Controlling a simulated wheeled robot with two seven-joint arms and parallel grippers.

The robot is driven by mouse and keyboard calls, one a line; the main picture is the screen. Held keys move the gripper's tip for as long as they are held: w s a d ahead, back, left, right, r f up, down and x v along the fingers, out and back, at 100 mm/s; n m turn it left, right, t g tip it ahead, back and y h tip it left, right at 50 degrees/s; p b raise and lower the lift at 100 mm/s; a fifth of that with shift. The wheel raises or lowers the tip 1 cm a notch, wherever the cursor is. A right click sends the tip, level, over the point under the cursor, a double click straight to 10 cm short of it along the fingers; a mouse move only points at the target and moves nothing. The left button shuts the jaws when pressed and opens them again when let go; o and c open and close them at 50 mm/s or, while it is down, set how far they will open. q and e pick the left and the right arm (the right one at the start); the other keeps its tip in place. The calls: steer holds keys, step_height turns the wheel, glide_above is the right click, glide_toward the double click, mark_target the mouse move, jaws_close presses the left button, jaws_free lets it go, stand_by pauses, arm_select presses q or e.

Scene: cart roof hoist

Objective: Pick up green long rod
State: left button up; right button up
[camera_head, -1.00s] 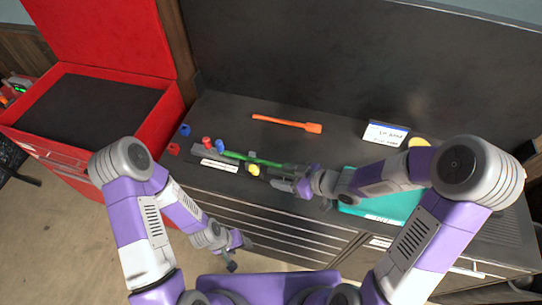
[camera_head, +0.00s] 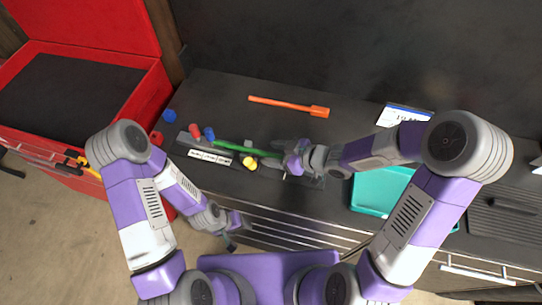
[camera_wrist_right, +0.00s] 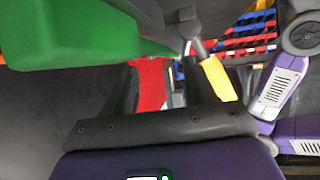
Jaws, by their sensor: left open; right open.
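The green long rod (camera_head: 243,149) lies on the dark counter in a grey rack, running right toward my right gripper. My right gripper (camera_head: 274,153) is open at the rod's right end, pointing left along it. In the right wrist view a large green piece (camera_wrist_right: 90,35), likely the rod, is very close at upper left. It partly covers the left finger of my right gripper (camera_wrist_right: 162,72); I cannot tell whether it lies between the fingers. My left gripper (camera_head: 232,243) is open and empty, low in front of the counter.
Red (camera_head: 194,131), blue (camera_head: 209,134) and yellow (camera_head: 249,162) pieces sit by the rod. An orange rod (camera_head: 290,106) lies behind it. A teal tray (camera_head: 372,190) is right, under my right arm. An open red chest (camera_head: 150,95) stands left.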

mark_target(262, 152)
steer(key=x, duration=0.2)
steer(key=b+x, duration=0.1)
steer(key=x, duration=0.1)
steer(key=shift+w+d+f, duration=0.1)
steer(key=shift+f, duration=0.25)
steer(key=shift+w+a, duration=0.1)
steer(key=shift+a, duration=0.15)
jaws_close()
